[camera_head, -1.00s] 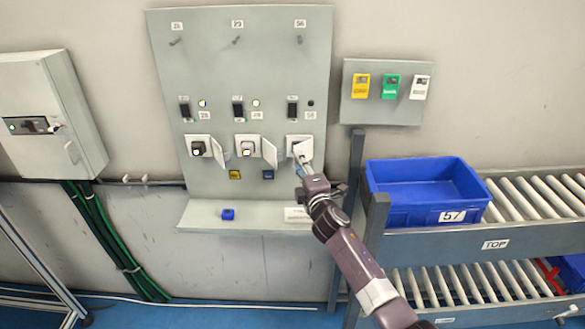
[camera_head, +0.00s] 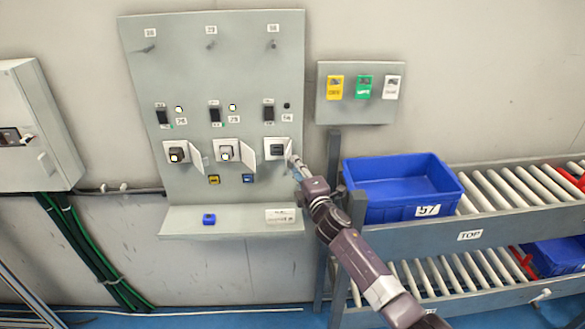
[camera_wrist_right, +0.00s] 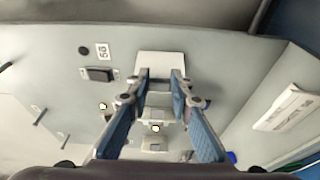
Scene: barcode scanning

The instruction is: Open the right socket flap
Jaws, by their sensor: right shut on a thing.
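The right socket (camera_head: 277,149) is the rightmost of three on the grey panel, and its dark face is exposed. Its white flap (camera_head: 289,149) stands swung out to the right, seen nearly edge-on. My right gripper (camera_head: 296,162) is at the flap's outer edge, shut on it. In the right wrist view, the fingers of my right gripper (camera_wrist_right: 162,82) stand in front of the white right socket housing (camera_wrist_right: 160,62); the flap between them is hard to make out. The middle socket (camera_head: 225,151) and left socket (camera_head: 175,153) also have open flaps. My left gripper is out of view.
A blue bin (camera_head: 400,190) sits on the roller rack to the right, close to my right arm. A small button board (camera_head: 350,108) hangs above it.

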